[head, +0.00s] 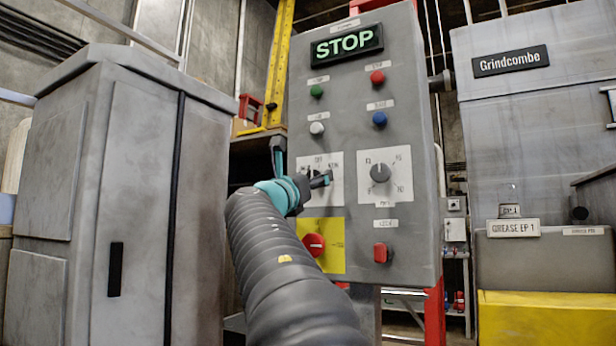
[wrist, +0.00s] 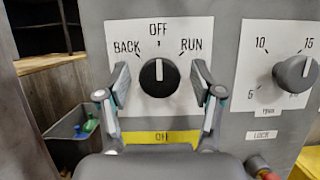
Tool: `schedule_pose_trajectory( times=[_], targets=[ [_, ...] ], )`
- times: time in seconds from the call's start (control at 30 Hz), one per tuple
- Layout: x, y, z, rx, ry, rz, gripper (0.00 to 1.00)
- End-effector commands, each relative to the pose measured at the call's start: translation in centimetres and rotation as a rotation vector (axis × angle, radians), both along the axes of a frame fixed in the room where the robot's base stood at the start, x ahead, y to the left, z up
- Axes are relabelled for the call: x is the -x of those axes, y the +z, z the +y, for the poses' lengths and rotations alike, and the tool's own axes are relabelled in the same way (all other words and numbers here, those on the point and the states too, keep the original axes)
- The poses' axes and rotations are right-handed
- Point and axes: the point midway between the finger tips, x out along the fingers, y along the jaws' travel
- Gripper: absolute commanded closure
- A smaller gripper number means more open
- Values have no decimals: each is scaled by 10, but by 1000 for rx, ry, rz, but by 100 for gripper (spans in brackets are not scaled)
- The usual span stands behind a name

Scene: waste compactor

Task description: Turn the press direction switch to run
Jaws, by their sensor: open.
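The press direction switch (wrist: 159,88) is a round dark knob on a white plate marked BACK, OFF and RUN in the wrist view. Its white pointer line points up to OFF; RUN is at its upper right. In the head view its white plate (head: 335,196) is partly hidden by my gripper (head: 299,168). In the wrist view my gripper (wrist: 160,80) is open, with one finger on each side of the knob. Gaps show between both fingers and the knob, so they look apart from it.
A second dial (wrist: 294,74) with numbers is right of the switch. Below are a red knob on a yellow plate (head: 337,262) and a red switch (head: 382,253). Coloured buttons and a lit STOP sign (head: 346,45) are above. A grey cabinet (head: 140,190) stands left.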

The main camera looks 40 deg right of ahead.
Motion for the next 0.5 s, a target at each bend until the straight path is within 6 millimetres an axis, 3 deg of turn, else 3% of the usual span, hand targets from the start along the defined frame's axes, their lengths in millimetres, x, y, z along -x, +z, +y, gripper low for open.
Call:
schedule_pose_trajectory(
  times=[0.27, 0.4, 0.5],
  targets=[
    [0, 0, -1, 0, 1, 0, 36],
    [0, 0, 0, 0, 0, 0, 71],
    [0, 0, 0, 0, 0, 0, 92]
  ],
)
